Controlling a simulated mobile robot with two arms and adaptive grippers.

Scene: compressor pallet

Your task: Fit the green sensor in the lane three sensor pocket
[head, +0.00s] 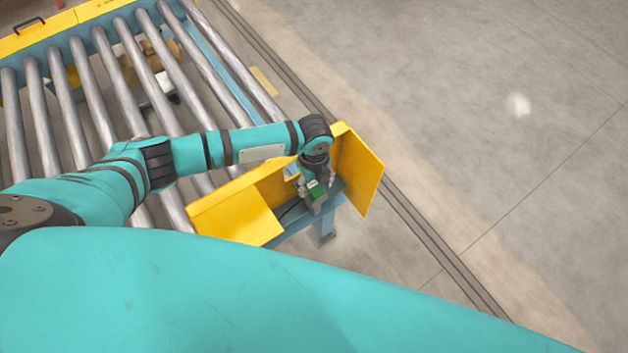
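The green sensor (317,189) is a small block with a green face and a grey lower part. It is between the yellow plates at the end of the roller conveyor. My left gripper (316,183) points down there, with one fingertip on each side of the sensor. The view is too small to tell whether the fingers press on it. The sensor pocket cannot be made out; the gripper, wrist and yellow plates cover much of that spot. My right gripper is out of view.
Yellow angled plates (360,170) stand close to my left wrist on the right, with another yellow plate (238,218) to its left. Steel rollers (95,90) lie under my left arm. The concrete floor (480,110) on the right is clear.

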